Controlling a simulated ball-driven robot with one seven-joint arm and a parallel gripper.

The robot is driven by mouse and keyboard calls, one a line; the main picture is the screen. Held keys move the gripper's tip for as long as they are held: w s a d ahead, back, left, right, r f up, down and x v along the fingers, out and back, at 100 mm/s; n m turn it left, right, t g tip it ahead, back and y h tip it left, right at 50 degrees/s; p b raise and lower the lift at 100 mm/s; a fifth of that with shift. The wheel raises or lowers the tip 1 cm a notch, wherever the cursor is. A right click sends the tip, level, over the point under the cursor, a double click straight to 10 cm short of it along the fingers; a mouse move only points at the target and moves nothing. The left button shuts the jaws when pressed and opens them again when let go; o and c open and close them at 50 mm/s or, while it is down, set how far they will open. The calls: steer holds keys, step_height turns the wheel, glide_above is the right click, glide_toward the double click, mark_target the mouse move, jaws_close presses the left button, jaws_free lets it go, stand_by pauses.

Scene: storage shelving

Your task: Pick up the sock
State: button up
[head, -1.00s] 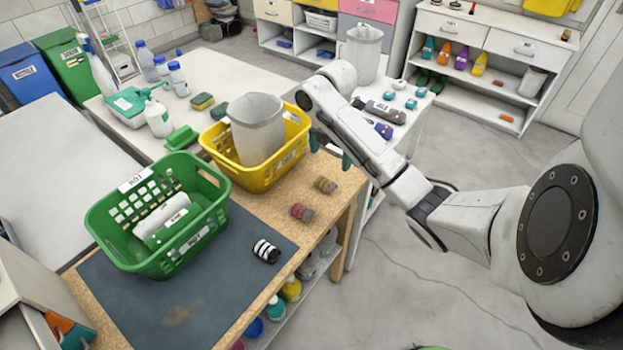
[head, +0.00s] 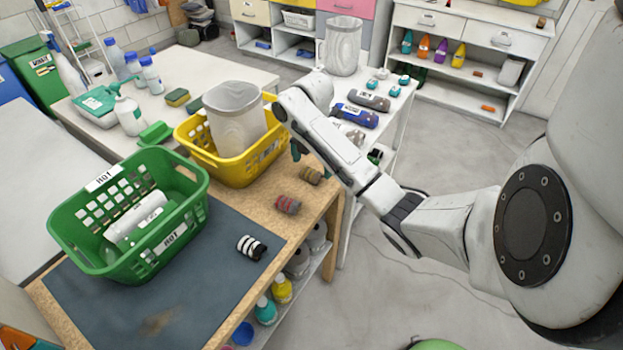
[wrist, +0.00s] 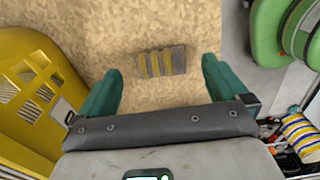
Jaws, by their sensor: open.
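A rolled sock with yellow and grey-brown stripes (wrist: 160,62) lies on the speckled tan worktop. It also shows in the head view (head: 311,176), close to the arm. My gripper (wrist: 162,68) is open, with its two teal fingers apart on either side of the sock in the wrist view. Its height above the worktop is hard to judge, and nothing is held. In the head view one teal finger shows and my arm hides much of the gripper. A red and grey striped roll (head: 287,204) and a black and white striped roll (head: 251,248) lie nearer on the bench.
A yellow basket (head: 240,171) holding a pale grey container (head: 235,118) stands left of my gripper. A green basket (head: 110,262) sits on the dark mat (head: 205,290). The worktop's edge lies just right of the sock. A white table with bottles is beyond.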

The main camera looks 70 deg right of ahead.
step_height(320, 180, down, 3)
steer(key=shift+r, duration=0.2)
steer(key=c, duration=1.1)
steer(key=shift+o, duration=0.2)
steer(key=shift+r, duration=0.5)
step_height(320, 180, up, 2)
steer(key=shift+r, duration=0.15)
steer(key=s+a+r+p, duration=0.5)
steer(key=s+r+p, duration=0.4)
steer(key=s+p, duration=0.4)
steer(key=shift+r+p, duration=0.35)
steer(key=shift+p, duration=0.4)
